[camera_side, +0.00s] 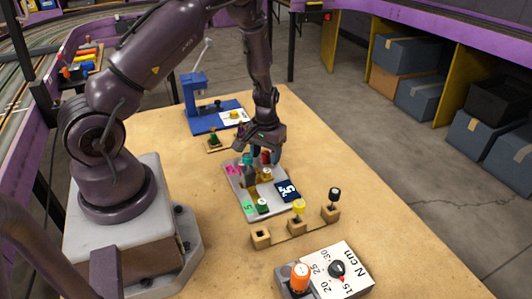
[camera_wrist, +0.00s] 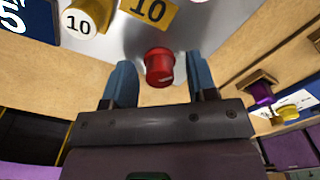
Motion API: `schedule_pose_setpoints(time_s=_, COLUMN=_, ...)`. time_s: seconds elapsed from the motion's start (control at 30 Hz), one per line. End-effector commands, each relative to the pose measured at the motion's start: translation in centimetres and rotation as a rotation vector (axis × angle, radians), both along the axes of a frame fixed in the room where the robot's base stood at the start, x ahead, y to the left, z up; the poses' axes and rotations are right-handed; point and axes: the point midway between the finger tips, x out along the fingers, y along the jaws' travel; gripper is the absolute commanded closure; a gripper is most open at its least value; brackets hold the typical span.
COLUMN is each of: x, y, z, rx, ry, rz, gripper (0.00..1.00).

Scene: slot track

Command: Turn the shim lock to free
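A metal plate (camera_side: 238,188) on the wooden table carries coloured knobs and number labels. A red knob (camera_wrist: 159,66) stands at its edge in the wrist view and shows partly behind a finger in the side view (camera_side: 266,157). No part is marked as the shim lock; I cannot tell whether the red knob is it. My gripper (camera_wrist: 161,80) is open, its two blue fingers on either side of the red knob with visible gaps. In the side view my gripper (camera_side: 265,154) is low over the plate's far end.
A yellow knob marked 10 (camera_wrist: 85,18) stands close by on the plate. A blue press-like fixture (camera_side: 197,100) is behind. A wooden rack (camera_side: 297,229) with yellow and black knobs and a torque dial box (camera_side: 345,262) are in front. The table's right side is clear.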

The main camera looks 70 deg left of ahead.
Motion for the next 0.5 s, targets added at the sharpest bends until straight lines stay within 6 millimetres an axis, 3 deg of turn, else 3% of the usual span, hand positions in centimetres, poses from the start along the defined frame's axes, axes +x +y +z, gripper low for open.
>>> schedule_pose_setpoints(time_s=0.27, x=0.1, y=0.0, z=0.2, rx=0.001, ry=-0.002, rz=-0.001, gripper=0.48)
schedule_pose_setpoints(time_s=0.5, x=0.2, y=0.0, z=3.8, rx=0.004, ry=-0.006, rz=-0.003, gripper=0.48)
